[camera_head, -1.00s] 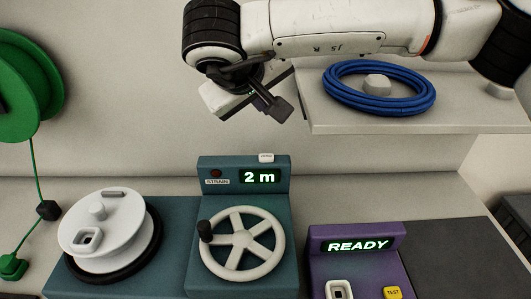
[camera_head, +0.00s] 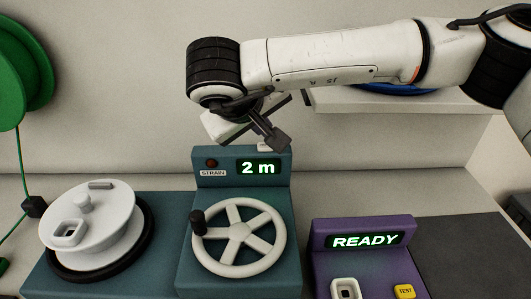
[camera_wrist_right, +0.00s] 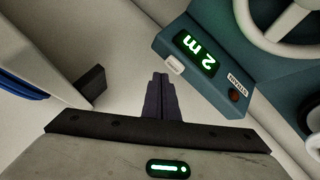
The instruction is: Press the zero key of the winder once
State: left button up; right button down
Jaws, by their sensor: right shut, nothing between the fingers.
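The teal winder (camera_head: 187,212) stands in the middle of the head view, with a white handwheel (camera_head: 240,237) on its front. Its display (camera_head: 258,167) reads 2 m, beside a dark red STRAIN lamp (camera_head: 211,163). The white zero key (camera_head: 264,147) sits on top of the display housing, partly hidden by my fingers. In the right wrist view the key (camera_wrist_right: 174,65) shows on the housing edge. My right gripper (camera_head: 279,143) is shut and empty, with its tips just above or at the key; contact cannot be told. In the wrist view its fingers (camera_wrist_right: 160,84) are together. My left gripper is out of view.
A white reel (camera_head: 92,215) sits on the winder's left part. A purple tester (camera_head: 330,262) reading READY, with a yellow TEST key (camera_head: 404,291), stands at right. A green spool (camera_head: 25,75) hangs at left. A shelf (camera_head: 345,101) with blue cable lies behind my arm.

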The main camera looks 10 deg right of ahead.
jog(key=shift+f, duration=0.15)
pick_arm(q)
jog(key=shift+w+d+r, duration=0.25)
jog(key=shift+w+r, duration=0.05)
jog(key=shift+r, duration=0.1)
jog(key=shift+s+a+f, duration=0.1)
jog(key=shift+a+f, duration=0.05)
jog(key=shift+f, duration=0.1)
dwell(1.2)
pick_arm(e)
jog(key=shift+f, duration=0.1)
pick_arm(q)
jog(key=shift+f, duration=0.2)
pick_arm(e)
jog(key=shift+f, duration=0.35)
pick_arm(q)
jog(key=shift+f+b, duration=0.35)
jog(key=shift+b, duration=0.2)
pick_arm(e)
jog(key=shift+f, duration=0.5)
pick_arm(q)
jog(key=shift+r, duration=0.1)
pick_arm(e)
jog(key=shift+r, duration=0.15)
pick_arm(q)
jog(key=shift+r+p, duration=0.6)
jog(key=shift+p, duration=0.1)
pick_arm(e)
jog(key=shift+r, duration=0.8)
